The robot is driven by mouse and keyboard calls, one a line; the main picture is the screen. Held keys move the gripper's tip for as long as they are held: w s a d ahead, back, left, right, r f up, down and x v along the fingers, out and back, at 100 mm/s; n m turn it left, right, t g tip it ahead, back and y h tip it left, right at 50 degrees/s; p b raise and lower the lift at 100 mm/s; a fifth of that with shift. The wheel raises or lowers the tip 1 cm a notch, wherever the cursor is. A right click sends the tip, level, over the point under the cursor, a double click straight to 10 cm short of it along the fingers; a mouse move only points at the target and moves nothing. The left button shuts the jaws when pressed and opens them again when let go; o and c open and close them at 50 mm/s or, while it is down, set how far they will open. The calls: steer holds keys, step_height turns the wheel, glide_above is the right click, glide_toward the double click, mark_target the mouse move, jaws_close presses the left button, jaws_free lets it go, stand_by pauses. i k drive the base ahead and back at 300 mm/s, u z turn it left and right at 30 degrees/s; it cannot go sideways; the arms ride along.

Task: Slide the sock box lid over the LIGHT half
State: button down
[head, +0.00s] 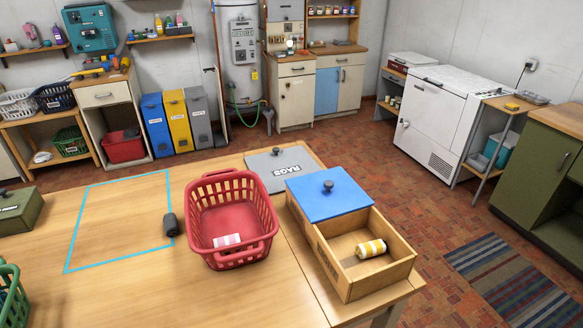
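The sock box appears to be the wooden box (337,270) at the right end of the table. Its blue lid (330,193) with a dark round knob (328,186) lies over the far half. The near half is open and holds a yellow-and-white striped roll (371,249), probably a rolled sock. Markings on the box's left side are too small to read, so I cannot tell which half is LIGHT. What lies under the lid is hidden. My gripper is not in view.
A red basket (257,191) holding a pink-and-white roll (227,240) stands close left of the box. A grey lid marked RAGS (276,164) lies behind. A dark roll (171,224) lies at the blue outline's (121,259) right edge. The table's right edge is near the box.

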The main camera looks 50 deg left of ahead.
mark_target(327, 194)
steer(key=u, duration=0.95)
steer(key=i, duration=0.9)
steer(key=u, duration=0.95)
